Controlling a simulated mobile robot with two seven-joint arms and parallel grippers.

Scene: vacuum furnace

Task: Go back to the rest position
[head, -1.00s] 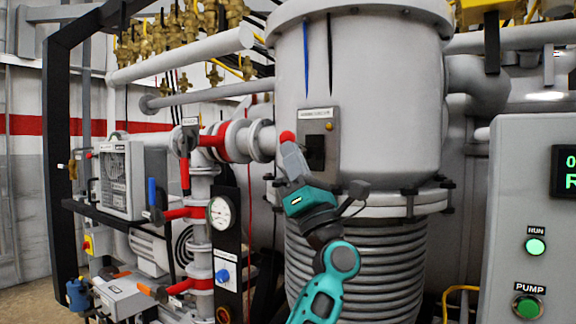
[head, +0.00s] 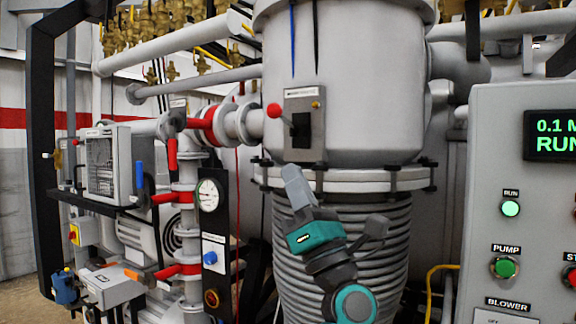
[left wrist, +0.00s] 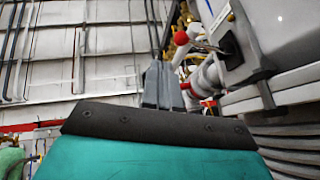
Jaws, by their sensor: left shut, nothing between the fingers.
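My left gripper (head: 294,180) is in front of the furnace vessel, just below the grey switch plate (head: 305,124) on the vessel wall. Its fingers are shut with nothing between them. They also show side by side in the left wrist view (left wrist: 163,84), pointing up past the vessel. A lever with a red ball knob (head: 274,110) sticks out from the switch plate; the knob also shows in the left wrist view (left wrist: 181,38). The gripper is apart from the knob. My right gripper is in neither view.
The ribbed lower vessel (head: 385,245) stands close behind my left arm. At right is a grey control panel (head: 480,150) with a lit RUN lamp (head: 510,208). At left are red-handled valves, a round gauge (head: 208,195) and pipes (head: 180,48).

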